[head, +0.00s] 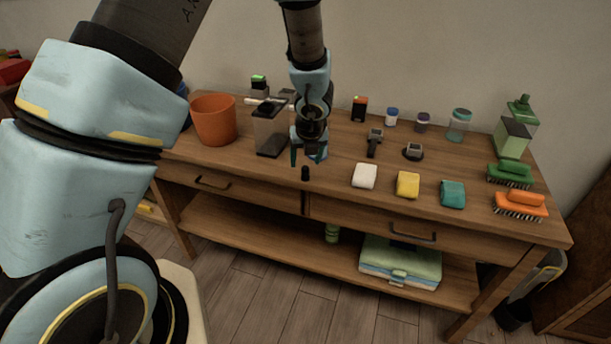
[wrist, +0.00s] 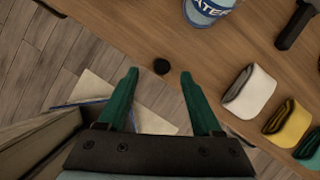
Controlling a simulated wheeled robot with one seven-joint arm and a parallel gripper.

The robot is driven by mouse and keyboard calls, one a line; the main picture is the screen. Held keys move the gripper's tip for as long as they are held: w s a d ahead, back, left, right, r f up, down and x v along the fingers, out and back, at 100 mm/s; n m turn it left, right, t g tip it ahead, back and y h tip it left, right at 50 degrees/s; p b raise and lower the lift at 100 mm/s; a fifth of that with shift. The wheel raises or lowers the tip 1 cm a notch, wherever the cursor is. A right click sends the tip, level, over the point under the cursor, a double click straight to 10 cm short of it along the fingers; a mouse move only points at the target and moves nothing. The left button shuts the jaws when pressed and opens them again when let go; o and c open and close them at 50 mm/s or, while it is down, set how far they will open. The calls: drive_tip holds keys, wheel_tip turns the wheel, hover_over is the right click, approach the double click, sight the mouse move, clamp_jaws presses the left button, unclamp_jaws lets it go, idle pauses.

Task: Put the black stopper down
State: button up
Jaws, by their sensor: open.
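The black stopper (head: 305,173) stands upright at the front edge of the wooden table, just below my gripper in the head view. In the wrist view the stopper (wrist: 161,66) is a small dark round shape near the table edge, ahead of and between the two green fingertips. My gripper (head: 308,157) is open, with its fingers pointing down and clear space between them. In the wrist view the gripper (wrist: 157,74) holds nothing, and its fingers are apart from the stopper on both sides.
The wooden table (head: 335,187) has white, yellow and teal folded cloths (head: 365,175) to the right of the stopper. A clear container (head: 270,130) and an orange pot (head: 213,119) stand to the left. Brushes, jars and a green bottle (head: 515,130) stand farther right.

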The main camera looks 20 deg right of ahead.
sight(305, 168)
drive_tip(key=b+x, duration=0.1)
drive_tip(key=x, duration=0.4)
drive_tip(key=shift+d+f, duration=0.2)
drive_tip(key=shift+f, duration=0.2)
clamp_jaws()
